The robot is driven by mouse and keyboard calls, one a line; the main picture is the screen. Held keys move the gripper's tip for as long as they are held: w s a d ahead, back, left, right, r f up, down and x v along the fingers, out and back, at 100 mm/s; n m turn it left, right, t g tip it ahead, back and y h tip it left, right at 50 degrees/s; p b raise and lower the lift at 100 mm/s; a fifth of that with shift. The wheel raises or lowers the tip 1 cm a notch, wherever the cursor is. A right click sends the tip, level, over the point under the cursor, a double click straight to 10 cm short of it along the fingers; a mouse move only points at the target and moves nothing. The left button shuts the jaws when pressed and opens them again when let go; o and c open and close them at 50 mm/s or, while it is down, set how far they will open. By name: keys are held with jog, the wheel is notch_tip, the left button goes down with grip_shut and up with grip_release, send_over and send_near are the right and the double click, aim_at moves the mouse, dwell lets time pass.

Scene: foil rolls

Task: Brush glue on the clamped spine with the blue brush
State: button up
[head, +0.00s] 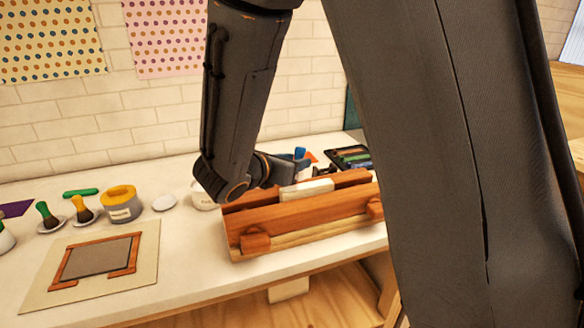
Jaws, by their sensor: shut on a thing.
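The wooden press (300,224) stands on the white table in the middle of the head view. A pale block, the clamped spine (307,189), sits between its wooden bars. The blue brush (300,152) shows only as a blue handle top behind the press. My gripper (292,166) is shut on the blue brush, just above and behind the spine. The fingers and bristles are mostly hidden by my wrist, so I cannot tell whether the bristles touch the spine. A white pot (203,197) is partly hidden behind my wrist, with a white disc (164,203) left of it.
A yellow-rimmed pot (121,206), a yellow brush (81,209) and a green brush (46,214) stand at left. A board with orange strips (97,257) lies at front left. A dark tray (350,158) lies behind the press. My arm blocks the right side.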

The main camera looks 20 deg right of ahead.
jog(key=shift+s+r+p, duration=0.1)
jog(key=shift+r+p, duration=1.95)
jog(key=shift+r, duration=0.85)
